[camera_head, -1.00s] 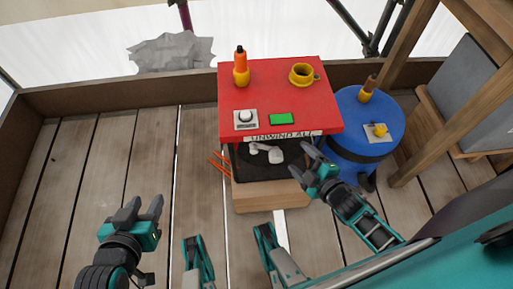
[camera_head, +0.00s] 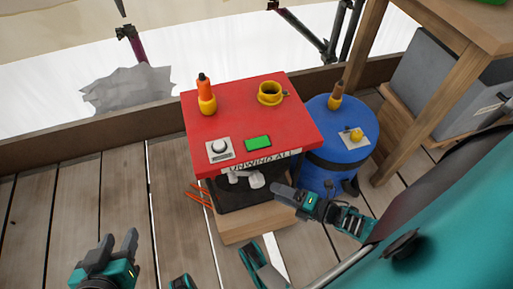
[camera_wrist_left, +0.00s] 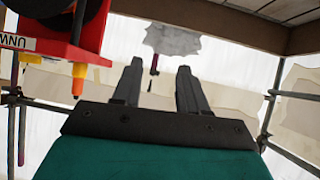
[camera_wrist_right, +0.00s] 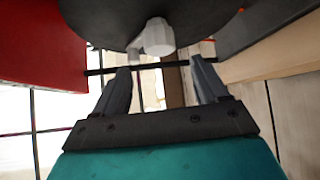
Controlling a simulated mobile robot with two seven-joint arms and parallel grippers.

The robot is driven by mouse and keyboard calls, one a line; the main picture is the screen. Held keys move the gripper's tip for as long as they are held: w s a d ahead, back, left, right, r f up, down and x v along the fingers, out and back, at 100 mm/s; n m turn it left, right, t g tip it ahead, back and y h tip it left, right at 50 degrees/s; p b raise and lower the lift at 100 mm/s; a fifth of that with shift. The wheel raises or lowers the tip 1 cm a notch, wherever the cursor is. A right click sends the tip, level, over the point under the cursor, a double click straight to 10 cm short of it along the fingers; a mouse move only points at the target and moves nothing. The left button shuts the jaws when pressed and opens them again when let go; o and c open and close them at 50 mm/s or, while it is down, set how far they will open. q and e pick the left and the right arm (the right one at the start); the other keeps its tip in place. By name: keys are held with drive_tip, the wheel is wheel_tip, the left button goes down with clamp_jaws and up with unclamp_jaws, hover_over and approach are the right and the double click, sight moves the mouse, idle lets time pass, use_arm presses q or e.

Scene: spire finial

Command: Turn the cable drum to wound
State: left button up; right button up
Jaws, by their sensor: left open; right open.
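The dark cable drum (camera_head: 238,197) sits under the red table with a pale crank handle (camera_head: 246,179) on its face. In the right wrist view the drum (camera_wrist_right: 110,12) is a dark disc at the top, and the crank's pale knob (camera_wrist_right: 158,37) hangs just beyond the fingertips. My right gripper (camera_head: 279,190) is open and empty, just right of the handle; whether it touches cannot be told. My left gripper (camera_head: 120,244) is open and empty at lower left, away from the drum; the left wrist view shows its spread fingers (camera_wrist_left: 159,70).
The red table (camera_head: 240,110) carries an orange-handled tool (camera_head: 206,95), a yellow cup (camera_head: 269,93), a knob plate (camera_head: 220,148), a green block (camera_head: 258,142) and a label reading "UNWIND ALL" (camera_head: 262,162). A blue drum (camera_head: 318,150) stands close right. Planks at left are clear.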

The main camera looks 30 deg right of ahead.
sight(259, 185)
drive_tip(key=b+x, duration=0.1)
drive_tip(key=x, duration=0.7)
drive_tip(key=shift+w+b, duration=0.2)
drive_tip(key=shift+b, duration=0.1)
clamp_jaws()
